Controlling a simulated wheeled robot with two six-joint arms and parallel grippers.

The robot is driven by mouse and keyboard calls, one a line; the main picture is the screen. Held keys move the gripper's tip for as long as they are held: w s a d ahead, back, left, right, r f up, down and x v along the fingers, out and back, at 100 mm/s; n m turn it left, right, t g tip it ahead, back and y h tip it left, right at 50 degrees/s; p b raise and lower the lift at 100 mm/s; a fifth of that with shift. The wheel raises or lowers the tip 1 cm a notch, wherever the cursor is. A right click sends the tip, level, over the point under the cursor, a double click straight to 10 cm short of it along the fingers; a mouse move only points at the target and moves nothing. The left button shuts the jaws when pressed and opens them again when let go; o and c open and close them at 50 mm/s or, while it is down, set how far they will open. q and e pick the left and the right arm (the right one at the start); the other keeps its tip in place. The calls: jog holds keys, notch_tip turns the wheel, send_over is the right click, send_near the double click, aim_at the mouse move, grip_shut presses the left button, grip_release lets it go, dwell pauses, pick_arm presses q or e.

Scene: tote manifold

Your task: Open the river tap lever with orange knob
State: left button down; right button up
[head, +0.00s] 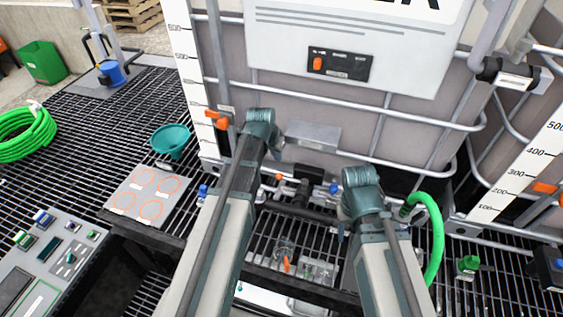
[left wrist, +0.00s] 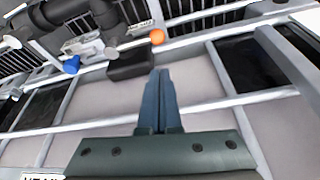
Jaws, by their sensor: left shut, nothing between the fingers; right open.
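A small orange knob (head: 279,177) shows at the manifold below the white tank in the head view. In the left wrist view the orange knob (left wrist: 157,36) is just beyond the fingertips, apart from them in the picture. Its lever is hard to make out, and no river label is readable. My left gripper (left wrist: 160,73) is shut with nothing between its fingers; in the head view my own arm hides its tips. My right gripper (head: 341,231) is open, low at the right of the manifold, largely hidden by its arm.
A blue knob (head: 333,187) sits right of the orange one; a blue knob also shows in the left wrist view (left wrist: 71,65). Dark pipework (head: 302,193) runs between. A green hose (head: 437,235) curves at the right. Tank cage bars (head: 345,166) stand close behind.

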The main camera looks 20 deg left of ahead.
aim_at(292, 180)
pick_arm(q)
jog(key=shift+d+f, duration=0.1)
jog(key=shift+f, duration=0.05)
jog(key=b+x, duration=0.9)
jog(key=shift+w+f, duration=0.15)
jog(key=shift+f, duration=0.2)
jog(key=shift+s+n, duration=0.35)
jog(key=shift+n, duration=0.05)
